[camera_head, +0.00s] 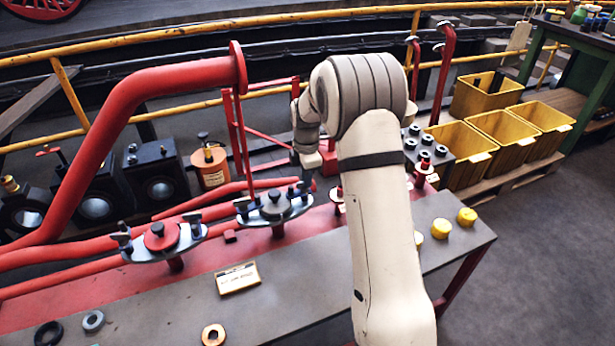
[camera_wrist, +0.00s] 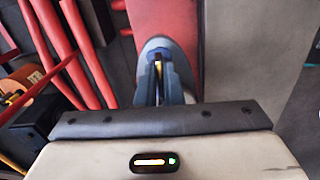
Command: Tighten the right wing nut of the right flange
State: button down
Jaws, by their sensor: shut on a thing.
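The right flange (camera_head: 272,207) is a grey oval plate with a dark round centre on the red pipework of the bench. Its left wing nut (camera_head: 242,208) is dark and stands upright at the plate's left end. My gripper (camera_head: 305,180) points down at the plate's right end. In the wrist view my gripper (camera_wrist: 158,68) is shut at the rounded end of the right flange (camera_wrist: 153,44), on the right wing nut, which the fingers mostly hide. The left flange (camera_head: 190,240), a similar plate with a red centre, stands apart to the left.
A grey bench (camera_head: 330,275) carries a small sign plate (camera_head: 238,278), loose rings (camera_head: 93,320) and yellow caps (camera_head: 467,216). A thick red pipe (camera_head: 130,100) rises behind on the left. Yellow bins (camera_head: 500,140) stand at the right. The bench front is mostly clear.

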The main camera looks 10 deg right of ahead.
jog(key=m+p, duration=0.1)
jog(key=m, duration=0.2)
jog(key=shift+r+m, duration=0.15)
jog(key=shift+m, duration=0.25)
jog(key=m+p, duration=0.1)
jog(key=m, duration=0.3)
jog(key=shift+s, duration=0.15)
jog(key=m+p, duration=0.1)
jog(key=m, duration=0.4)
jog(key=shift+a, duration=0.15)
jog(key=m, duration=0.4)
jog(key=shift+a+p, duration=0.1)
jog(key=shift+p, duration=0.2)
jog(key=shift+m, duration=0.3)
jog(key=c, duration=1.6)
grip_release()
jog(key=shift+s, duration=0.1)
jog(key=shift+o, duration=0.2)
notch_tip(320, 180, up, 8)
jog(key=shift+f+p, duration=0.2)
jog(key=shift+p, duration=0.15)
